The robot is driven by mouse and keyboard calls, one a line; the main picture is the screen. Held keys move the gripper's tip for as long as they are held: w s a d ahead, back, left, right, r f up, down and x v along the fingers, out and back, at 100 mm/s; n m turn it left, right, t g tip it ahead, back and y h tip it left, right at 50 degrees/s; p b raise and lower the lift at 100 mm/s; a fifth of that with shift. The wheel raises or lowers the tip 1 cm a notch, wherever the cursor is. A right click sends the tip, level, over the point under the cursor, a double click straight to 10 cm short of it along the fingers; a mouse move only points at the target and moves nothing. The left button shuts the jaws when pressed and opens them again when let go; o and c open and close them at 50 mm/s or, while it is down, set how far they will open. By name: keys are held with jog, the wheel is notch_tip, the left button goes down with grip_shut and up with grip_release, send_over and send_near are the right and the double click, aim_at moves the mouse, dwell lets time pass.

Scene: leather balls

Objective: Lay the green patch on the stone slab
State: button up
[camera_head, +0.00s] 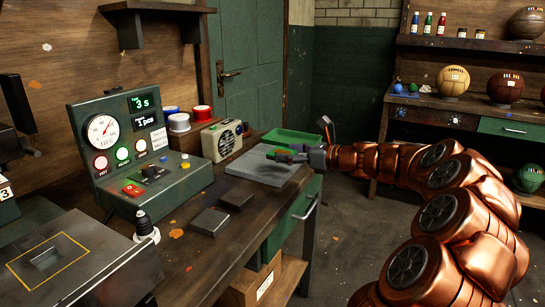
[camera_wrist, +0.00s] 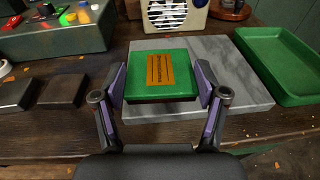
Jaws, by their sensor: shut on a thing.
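The green patch (camera_wrist: 161,82) is a square green piece with an orange label carrying dark print on top. My gripper (camera_wrist: 161,92) is shut on it, with one finger at each side edge. The stone slab (camera_wrist: 245,98) is a flat grey plate on the workbench, and the patch is over its left part in the wrist view. I cannot tell whether the patch touches the slab or hangs just above it. In the head view my gripper (camera_head: 303,154) reaches in from the right over the slab (camera_head: 252,172), and the patch shows small at its tip.
A green tray (camera_wrist: 283,68) lies right of the slab, close to its edge. A cream radio (camera_wrist: 176,16) stands behind the slab. Two dark blocks (camera_head: 236,198) lie on the bench nearer the control box (camera_head: 142,150). A shelf with balls (camera_head: 453,81) stands at the right.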

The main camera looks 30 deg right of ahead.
jog(key=w, duration=0.6)
jog(key=w+f+b, duration=0.1)
jog(key=w, duration=0.2)
jog(key=shift+w+d, duration=0.15)
jog(key=shift+d, duration=0.25)
jog(key=shift+f+b, duration=0.5)
jog(key=shift+f, duration=1.2)
jog(key=shift+f, duration=0.1)
jog(key=o, duration=1.2)
jog(key=shift+s+d+r, duration=0.2)
jog(key=shift+s, duration=0.1)
jog(key=p+v, duration=0.1)
jog(key=v, duration=1)
jog(key=shift+s+p, duration=0.2)
jog(key=shift+p, duration=0.1)
